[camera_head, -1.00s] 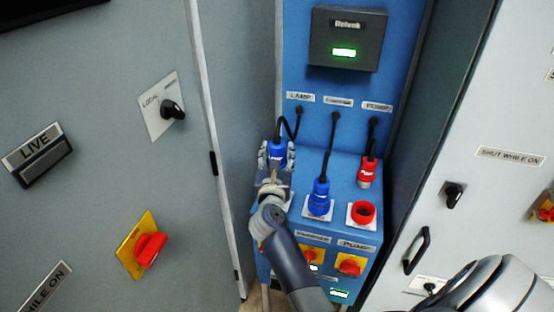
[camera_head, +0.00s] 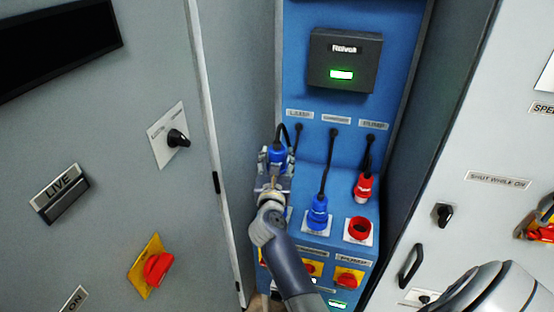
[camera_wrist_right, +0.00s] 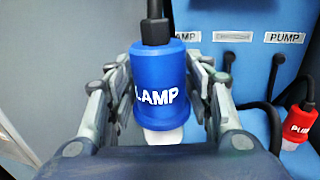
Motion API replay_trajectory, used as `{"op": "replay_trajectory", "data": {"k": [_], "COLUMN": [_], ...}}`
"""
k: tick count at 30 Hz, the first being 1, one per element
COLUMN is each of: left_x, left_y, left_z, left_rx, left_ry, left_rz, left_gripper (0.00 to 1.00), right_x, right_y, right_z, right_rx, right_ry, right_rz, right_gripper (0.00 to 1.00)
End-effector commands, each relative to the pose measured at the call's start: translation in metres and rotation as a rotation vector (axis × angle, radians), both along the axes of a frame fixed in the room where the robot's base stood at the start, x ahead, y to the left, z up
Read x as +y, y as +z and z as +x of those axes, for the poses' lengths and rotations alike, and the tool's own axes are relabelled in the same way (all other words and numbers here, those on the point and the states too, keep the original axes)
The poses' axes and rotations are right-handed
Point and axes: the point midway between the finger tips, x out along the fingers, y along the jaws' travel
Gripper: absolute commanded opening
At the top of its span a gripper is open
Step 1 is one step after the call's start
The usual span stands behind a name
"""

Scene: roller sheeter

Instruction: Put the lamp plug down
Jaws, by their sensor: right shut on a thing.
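The blue lamp plug (camera_head: 277,156) is upright in my right gripper (camera_head: 274,166), at the left of the blue panel under the lamp label. In the right wrist view the lamp plug (camera_wrist_right: 160,85) shows its LAMP lettering and pale lower end, with the gripper fingers (camera_wrist_right: 160,100) on both sides. Its black cable runs up from its top. My gripper and wrist hide what lies directly below the plug. My left gripper is not in view.
A second blue plug (camera_head: 317,212) sits in the middle socket. The red pump plug (camera_head: 363,187) hangs above the open red socket (camera_head: 358,230). Rotary switches (camera_head: 348,278) are on the lower front. Grey cabinets (camera_head: 235,120) stand close on both sides.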

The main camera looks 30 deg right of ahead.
Motion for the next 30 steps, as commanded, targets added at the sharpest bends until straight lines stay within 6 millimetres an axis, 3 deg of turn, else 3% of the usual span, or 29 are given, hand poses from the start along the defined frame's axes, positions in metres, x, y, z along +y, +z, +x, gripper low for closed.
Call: {"op": "replay_trajectory", "data": {"k": [20, 26, 30], "left_x": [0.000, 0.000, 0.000], "left_y": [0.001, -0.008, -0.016], "left_z": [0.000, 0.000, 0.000], "left_rx": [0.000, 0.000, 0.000], "left_ry": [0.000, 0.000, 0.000], "left_rz": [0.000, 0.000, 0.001], "left_gripper": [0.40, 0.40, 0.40], "right_x": [0.002, 0.019, 0.045], "right_y": [0.000, -0.013, -0.025], "right_z": [-0.005, -0.039, -0.075], "right_rx": [0.000, 0.003, 0.005], "right_ry": [0.009, 0.083, 0.183], "right_rz": [-0.002, -0.005, -0.003], "right_gripper": [0.16, 0.16, 0.16]}}
